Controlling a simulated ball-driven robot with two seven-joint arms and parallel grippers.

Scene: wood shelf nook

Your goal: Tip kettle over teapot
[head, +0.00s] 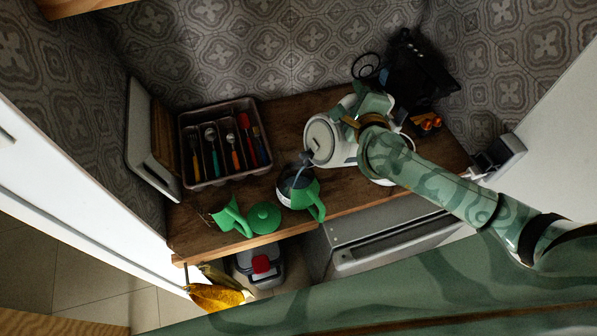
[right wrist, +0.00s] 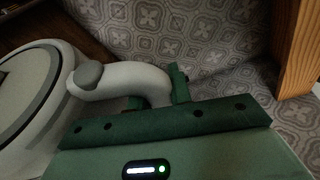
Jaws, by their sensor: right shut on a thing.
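The white kettle (head: 345,150) is in the middle of the counter area in the head view, tilted with its round lid side toward the camera. My right gripper (head: 358,112) is shut on the kettle's handle; the pale curved handle (right wrist: 120,78) crosses between the fingers in the right wrist view. The green teapot (head: 312,197) stands open near the counter's front edge, just below the kettle. A greyish, water-like streak (head: 308,158) runs between the kettle's spout side and the teapot's open top. A round green lid (head: 265,217) lies left of the teapot. My left gripper is out of view.
A green jug (head: 232,217) stands left of the lid. A cutlery tray (head: 221,181) is at the back left. A black machine (head: 418,75) and small orange items (head: 428,123) are at the right. Yellow bananas (head: 216,297) hang below the front left edge.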

